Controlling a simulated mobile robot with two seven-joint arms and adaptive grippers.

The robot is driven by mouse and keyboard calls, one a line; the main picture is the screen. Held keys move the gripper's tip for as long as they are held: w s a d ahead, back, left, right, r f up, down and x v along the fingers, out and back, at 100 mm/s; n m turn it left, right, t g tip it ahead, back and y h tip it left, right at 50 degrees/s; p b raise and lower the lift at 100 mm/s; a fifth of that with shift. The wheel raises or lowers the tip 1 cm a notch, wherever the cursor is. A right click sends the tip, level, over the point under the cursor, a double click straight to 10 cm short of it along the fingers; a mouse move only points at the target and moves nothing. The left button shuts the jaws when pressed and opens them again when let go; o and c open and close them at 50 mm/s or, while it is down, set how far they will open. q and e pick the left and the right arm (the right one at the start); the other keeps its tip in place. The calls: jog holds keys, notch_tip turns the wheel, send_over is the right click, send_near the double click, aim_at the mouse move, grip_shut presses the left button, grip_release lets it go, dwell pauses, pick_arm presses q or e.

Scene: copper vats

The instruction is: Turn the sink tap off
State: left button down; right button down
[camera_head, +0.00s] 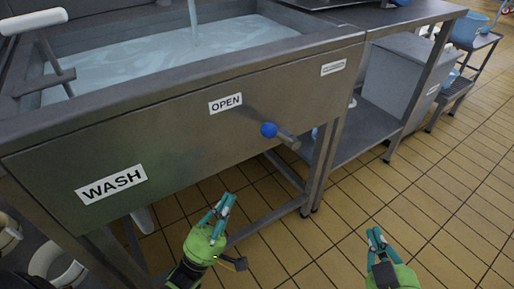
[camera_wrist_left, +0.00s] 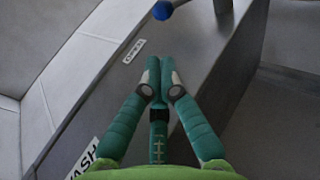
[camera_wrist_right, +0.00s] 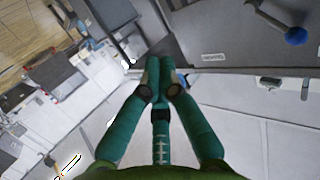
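The steel sink (camera_head: 180,115) stands at the left in the head view, with a stream of water (camera_head: 194,25) falling into the water in its basin. A lever with a blue ball knob (camera_head: 268,130) sticks out of its front panel, just right of the "OPEN" label (camera_head: 225,103). The knob also shows at the top of the left wrist view (camera_wrist_left: 162,10) and the upper right of the right wrist view (camera_wrist_right: 295,36). My left gripper (camera_head: 226,200) is shut and empty, below and left of the knob. My right gripper (camera_head: 375,234) is shut and empty, further right over the floor.
A "WASH" label (camera_head: 111,185) is on the panel's left. A steel table with a lower shelf (camera_head: 365,130) adjoins the sink on the right, with a grey bin (camera_head: 400,75) beyond. The tiled floor (camera_head: 440,200) at the right is clear. A white-handled bar (camera_head: 33,21) rises at the sink's left.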

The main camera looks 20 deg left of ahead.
pick_arm(q)
send_near(278, 135)
notch_tip(278, 135, up, 5)
jog(key=w, duration=0.2)
jog(key=shift+w+a+r, duration=0.2)
jog(key=shift+a+r, duration=0.1)
jog(key=shift+r, duration=0.15)
pick_arm(e)
jog(key=shift+r, duration=0.1)
jog(key=shift+r, duration=0.1)
